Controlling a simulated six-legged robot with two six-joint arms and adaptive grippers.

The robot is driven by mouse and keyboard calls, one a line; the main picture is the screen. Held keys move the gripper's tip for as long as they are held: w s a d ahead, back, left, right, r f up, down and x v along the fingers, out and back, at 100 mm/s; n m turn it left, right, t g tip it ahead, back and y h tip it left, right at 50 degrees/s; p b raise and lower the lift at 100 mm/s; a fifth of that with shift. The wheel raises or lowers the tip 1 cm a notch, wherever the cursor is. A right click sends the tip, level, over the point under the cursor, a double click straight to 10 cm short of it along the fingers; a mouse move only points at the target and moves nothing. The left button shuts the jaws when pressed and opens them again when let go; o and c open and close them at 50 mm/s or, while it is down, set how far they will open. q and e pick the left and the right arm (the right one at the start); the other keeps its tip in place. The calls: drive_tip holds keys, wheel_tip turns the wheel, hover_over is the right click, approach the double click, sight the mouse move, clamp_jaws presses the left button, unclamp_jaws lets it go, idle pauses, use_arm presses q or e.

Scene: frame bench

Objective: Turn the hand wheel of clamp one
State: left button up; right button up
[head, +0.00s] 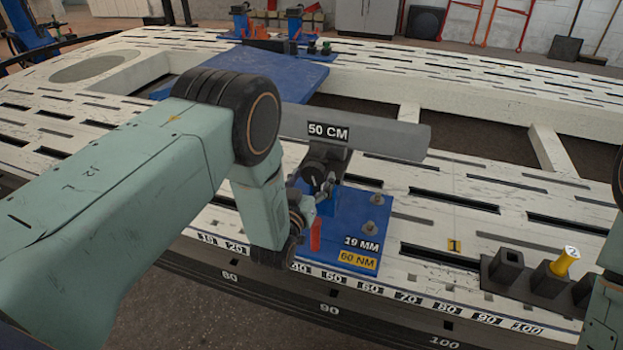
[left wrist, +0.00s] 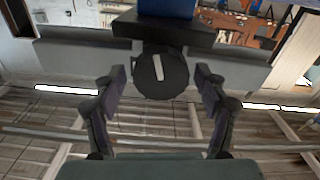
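The hand wheel of the clamp is a dark round disc (left wrist: 161,76) with a pale stripe, facing me in the left wrist view. In the head view the dark clamp (head: 326,158) sits under a grey bar (head: 370,133) marked 50 CM, above a blue plate (head: 352,218). My left gripper (head: 314,200) is close to the clamp, partly hidden by its own arm. In the left wrist view my left gripper (left wrist: 160,84) is open, its fingers on both sides of the wheel with visible gaps. My right gripper is not in view.
The pale slotted bench frame (head: 480,190) spreads around the clamp. A red handle (head: 315,235) stands near my left gripper. Another blue plate (head: 255,75) lies behind.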

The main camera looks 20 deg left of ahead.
use_arm(q)
drive_tip(key=c, duration=0.9)
